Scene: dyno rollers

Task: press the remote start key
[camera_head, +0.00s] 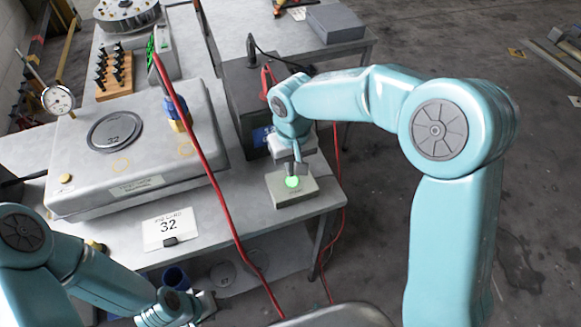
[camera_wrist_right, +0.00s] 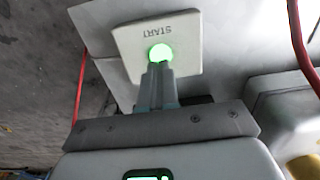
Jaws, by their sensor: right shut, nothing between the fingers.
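The remote start box (camera_head: 281,190) is a small light grey block near the front right corner of the bench. Its round key (camera_head: 292,182) glows green. In the right wrist view the box (camera_wrist_right: 185,35) reads "START" and the green key (camera_wrist_right: 160,53) is lit. My right gripper (camera_head: 296,168) is shut and empty. Its fingertips (camera_wrist_right: 158,70) are right at the key and overlap its edge; I cannot tell for certain whether they touch it. My left gripper (camera_head: 205,304) is low at the bottom left, below the bench front, its fingers too small to read.
A grey machine housing (camera_head: 150,160) with a round disc and dial gauge fills the bench's left. A card marked "32" (camera_head: 168,228) lies in front. A red cable (camera_head: 205,160) crosses the bench. A dark box (camera_head: 243,85) stands behind my right gripper. Open floor lies right.

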